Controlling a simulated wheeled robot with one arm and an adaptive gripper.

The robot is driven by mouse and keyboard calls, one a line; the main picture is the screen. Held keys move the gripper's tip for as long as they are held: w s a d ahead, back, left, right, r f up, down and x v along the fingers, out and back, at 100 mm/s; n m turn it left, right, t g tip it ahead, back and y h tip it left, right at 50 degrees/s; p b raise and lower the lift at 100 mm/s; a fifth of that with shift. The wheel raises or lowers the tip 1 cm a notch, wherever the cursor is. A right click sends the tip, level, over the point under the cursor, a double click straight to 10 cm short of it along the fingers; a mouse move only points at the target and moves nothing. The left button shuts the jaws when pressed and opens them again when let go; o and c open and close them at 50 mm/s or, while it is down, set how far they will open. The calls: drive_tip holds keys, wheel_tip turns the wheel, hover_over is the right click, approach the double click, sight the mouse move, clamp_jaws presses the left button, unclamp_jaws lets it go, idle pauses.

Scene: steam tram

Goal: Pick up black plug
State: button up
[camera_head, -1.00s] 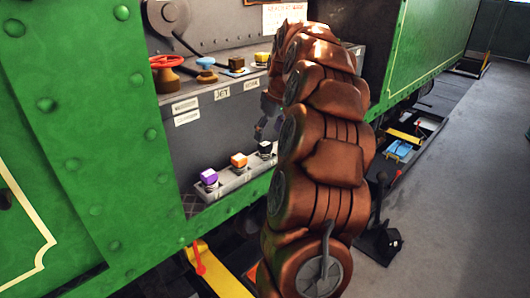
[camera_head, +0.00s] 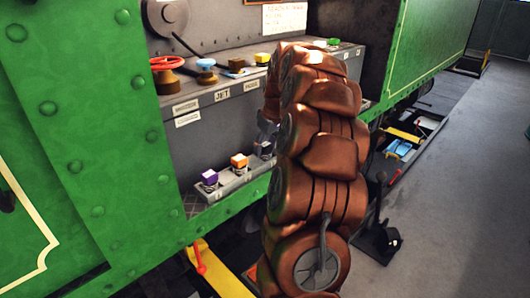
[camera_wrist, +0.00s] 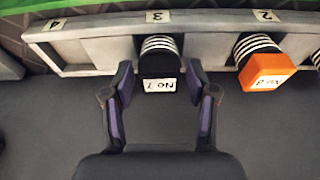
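The black plug stands on the low ledge, at the right end of a row of plugs. In the wrist view the black plug (camera_wrist: 160,62) has a striped base and a white tag. My gripper (camera_wrist: 159,68) is open, with one finger on each side of the plug and a gap showing at both sides. In the head view my gripper (camera_head: 268,130) is just above the black plug (camera_head: 266,149), and the fingers and arm partly hide it.
An orange plug (camera_head: 239,161) stands beside the black one; it also shows in the wrist view (camera_wrist: 268,72). A purple plug (camera_head: 209,178) stands farther left. The ledge (camera_head: 215,187) sits below a grey panel. A shelf above holds a red handwheel (camera_head: 167,62) and other knobs.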

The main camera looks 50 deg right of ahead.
clamp_jaws()
drive_tip(key=shift+r, duration=0.1)
idle(0.4)
